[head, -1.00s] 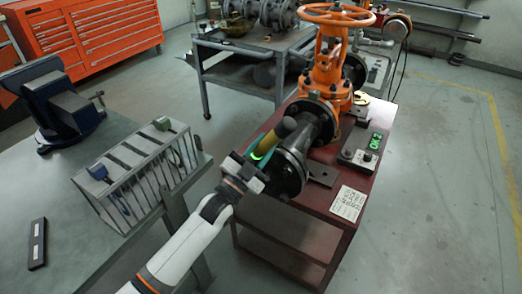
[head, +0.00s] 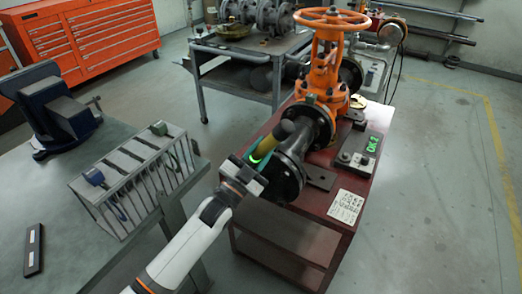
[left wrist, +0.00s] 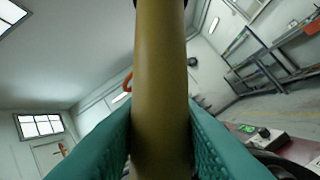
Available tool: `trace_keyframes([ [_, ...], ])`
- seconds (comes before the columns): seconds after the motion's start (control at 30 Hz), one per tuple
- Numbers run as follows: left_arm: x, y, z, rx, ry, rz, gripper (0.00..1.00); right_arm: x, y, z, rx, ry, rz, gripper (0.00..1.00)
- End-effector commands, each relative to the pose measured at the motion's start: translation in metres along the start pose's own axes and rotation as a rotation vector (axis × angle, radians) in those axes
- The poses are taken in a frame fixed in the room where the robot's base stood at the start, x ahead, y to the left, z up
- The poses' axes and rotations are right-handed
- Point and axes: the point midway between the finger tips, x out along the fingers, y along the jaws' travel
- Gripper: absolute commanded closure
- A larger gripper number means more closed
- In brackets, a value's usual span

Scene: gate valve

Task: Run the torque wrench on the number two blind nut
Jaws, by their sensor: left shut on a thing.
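My left gripper (head: 256,168) is shut on the torque wrench (head: 275,138), a yellow-brown tool with a dark end and a lit green band. In the left wrist view the wrench's shaft (left wrist: 160,80) stands between the two teal finger pads. In the head view the wrench lies across the black pipe flange (head: 288,176) of the orange gate valve (head: 325,70); I cannot tell whether it touches a nut. The number two blind nut cannot be made out. My right gripper is not in view.
The valve stands on a dark red cart (head: 330,222). A control box (head: 358,154) with a green "OK 2" display and a paper sheet (head: 346,207) lie on it. A slotted tool rack (head: 135,180) and blue vise (head: 60,105) are on the left bench.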

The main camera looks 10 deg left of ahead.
Motion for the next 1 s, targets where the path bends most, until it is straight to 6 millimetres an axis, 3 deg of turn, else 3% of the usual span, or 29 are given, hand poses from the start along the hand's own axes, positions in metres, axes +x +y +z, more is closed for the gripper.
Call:
trace_keyframes([
  [1.0, 0.0066, 0.0012, 0.0006, 0.0, -0.008, 0.005, 1.0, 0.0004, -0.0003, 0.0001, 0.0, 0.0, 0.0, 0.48],
])
